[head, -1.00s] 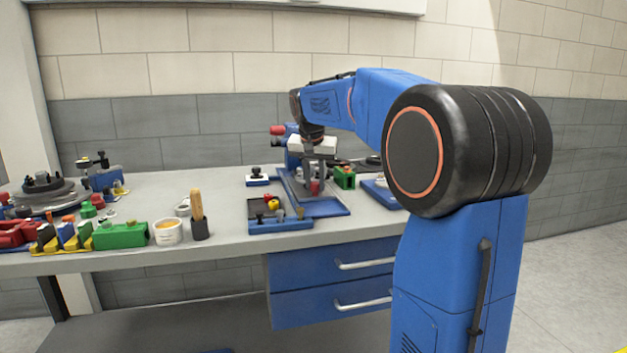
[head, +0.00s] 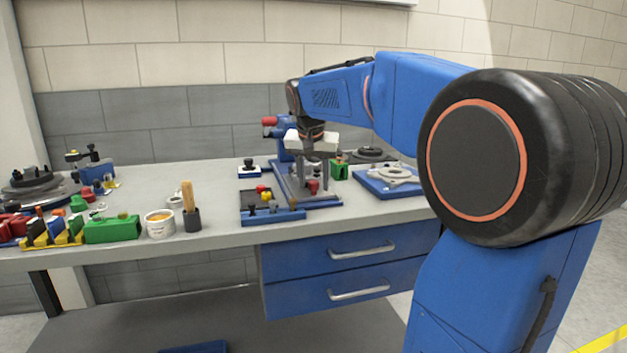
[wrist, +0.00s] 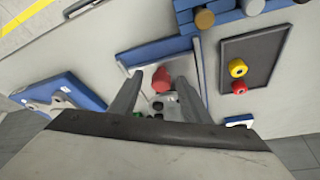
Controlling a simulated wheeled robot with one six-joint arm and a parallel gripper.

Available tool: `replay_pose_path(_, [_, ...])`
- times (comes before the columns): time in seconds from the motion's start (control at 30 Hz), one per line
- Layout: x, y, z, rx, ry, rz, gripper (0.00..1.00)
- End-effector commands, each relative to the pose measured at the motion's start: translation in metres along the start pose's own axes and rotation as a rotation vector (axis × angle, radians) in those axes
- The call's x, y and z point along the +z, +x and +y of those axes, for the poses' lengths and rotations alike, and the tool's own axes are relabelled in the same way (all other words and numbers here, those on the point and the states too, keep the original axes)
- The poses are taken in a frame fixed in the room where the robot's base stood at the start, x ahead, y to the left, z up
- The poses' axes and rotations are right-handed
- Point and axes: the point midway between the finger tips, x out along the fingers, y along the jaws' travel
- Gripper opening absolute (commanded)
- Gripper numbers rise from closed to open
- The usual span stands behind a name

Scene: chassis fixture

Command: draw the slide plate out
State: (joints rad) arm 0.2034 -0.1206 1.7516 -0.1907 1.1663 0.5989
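A blue fixture with a raised rim (head: 322,203) stands on the bench, with a grey metal slide plate (wrist: 148,93) inside it, partly hidden by my fingers. A red knob (head: 313,187) stands up at the plate's near end; it also shows in the wrist view (wrist: 161,79). My gripper (head: 312,182) points down over the fixture. Its two fingers are apart, and in the wrist view (wrist: 155,85) the knob shows between them with gaps on both sides. I cannot tell whether the fingertips reach down to the knob's height.
A blue-edged tray (head: 272,215) with red and yellow knobs is close on the left. A blue plate with a grey flange (head: 390,180) lies on the right, and a green block (head: 339,171) stands just behind.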

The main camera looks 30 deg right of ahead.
Motion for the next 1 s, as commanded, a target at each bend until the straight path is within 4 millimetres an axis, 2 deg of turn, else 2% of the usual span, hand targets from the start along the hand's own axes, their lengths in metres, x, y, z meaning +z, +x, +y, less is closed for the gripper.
replay_pose_path(0.23, [-0.001,0.000,0.000,-0.001,0.000,0.002,0.43])
replay_pose_path(0.37, [-0.002,-0.007,-0.001,-0.001,0.000,0.003,0.43])
replay_pose_path(0.57, [-0.002,-0.039,-0.001,-0.003,0.000,0.006,0.43])
replay_pose_path(1.0, [-0.001,-0.126,-0.001,-0.003,-0.001,0.004,0.43])
